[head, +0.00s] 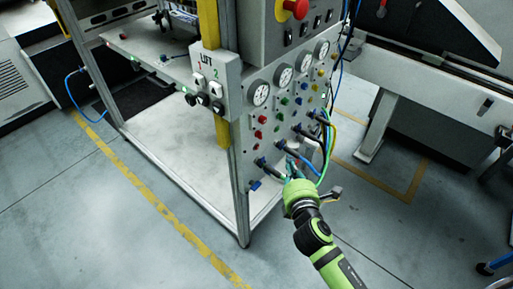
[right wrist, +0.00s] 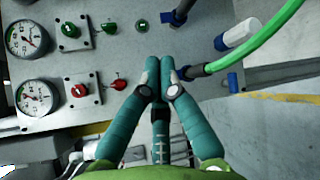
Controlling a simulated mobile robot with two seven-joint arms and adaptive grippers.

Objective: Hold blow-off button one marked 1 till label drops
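The grey control panel (head: 262,119) carries gauges and columns of red, green, blue and yellow buttons. No button marked 1 can be read in either view, so I cannot tell which is blow-off button one. My right gripper (head: 293,170) is low in front of the panel, near the hose fittings. In the right wrist view my right gripper (right wrist: 160,62) has its teal fingers together, with nothing seen between them. A red knob (right wrist: 78,90) and a small red knob (right wrist: 119,84) lie left of the fingertips. A green knob (right wrist: 70,30) lies further up-left. I see no label.
Blue, green and black hoses (head: 327,145) plug into the panel beside my right gripper. A red emergency stop (head: 296,8) sits above the gauges. The floor (head: 130,240) in front is clear.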

